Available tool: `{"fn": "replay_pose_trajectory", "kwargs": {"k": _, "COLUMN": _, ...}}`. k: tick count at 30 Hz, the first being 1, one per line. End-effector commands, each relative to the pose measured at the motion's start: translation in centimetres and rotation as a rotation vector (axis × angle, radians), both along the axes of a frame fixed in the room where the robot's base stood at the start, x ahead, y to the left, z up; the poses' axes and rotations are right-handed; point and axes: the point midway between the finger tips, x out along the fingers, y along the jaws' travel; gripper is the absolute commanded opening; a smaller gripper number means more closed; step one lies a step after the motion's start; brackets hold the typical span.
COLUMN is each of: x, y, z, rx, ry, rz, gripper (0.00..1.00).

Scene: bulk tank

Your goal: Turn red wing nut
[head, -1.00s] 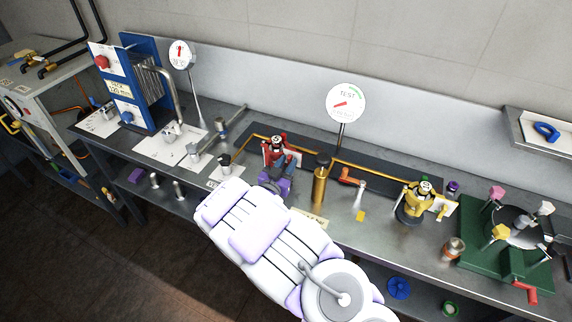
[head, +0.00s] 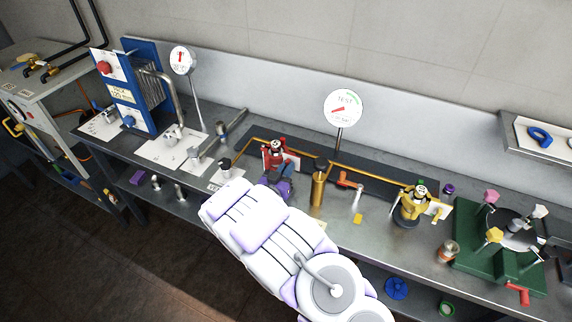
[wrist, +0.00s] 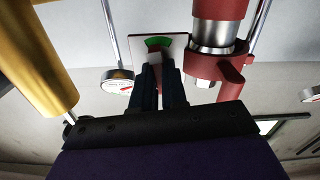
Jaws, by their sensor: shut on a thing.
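The red fitting (head: 273,150) stands on the bench with a white card beside it. In the wrist view its red body (wrist: 218,10) and red clamp (wrist: 205,68) are at the upper right. My gripper (head: 277,184) is right in front of the fitting in the head view. In the wrist view its two dark fingers are close together, shut on a small red piece, which I take as the red wing nut (wrist: 156,59). The fingers hide most of it. The white card (wrist: 176,46) with a green arc is behind the fingertips.
A brass cylinder (head: 318,186) stands close to the right of my gripper and also shows in the wrist view (wrist: 38,55). A yellow fitting (head: 411,204) and a green base (head: 470,250) are farther right. A round gauge (head: 343,108) rises behind.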

Motion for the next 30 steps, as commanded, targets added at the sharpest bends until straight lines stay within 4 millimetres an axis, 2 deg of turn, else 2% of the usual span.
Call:
{"fn": "replay_pose_trajectory", "kwargs": {"k": 1, "x": -0.01, "y": 0.21, "z": 0.58, "rx": -0.031, "ry": 0.013, "rz": 0.003, "gripper": 0.0}}
{"fn": "replay_pose_trajectory", "kwargs": {"k": 5, "x": 0.06, "y": 0.34, "z": 0.76, "rx": -0.136, "ry": 0.05, "rz": 0.004, "gripper": 0.0}}
{"fn": "replay_pose_trajectory", "kwargs": {"k": 30, "x": 0.22, "y": 0.93, "z": 0.03, "rx": -0.89, "ry": 0.318, "rz": 0.006, "gripper": 0.0}}
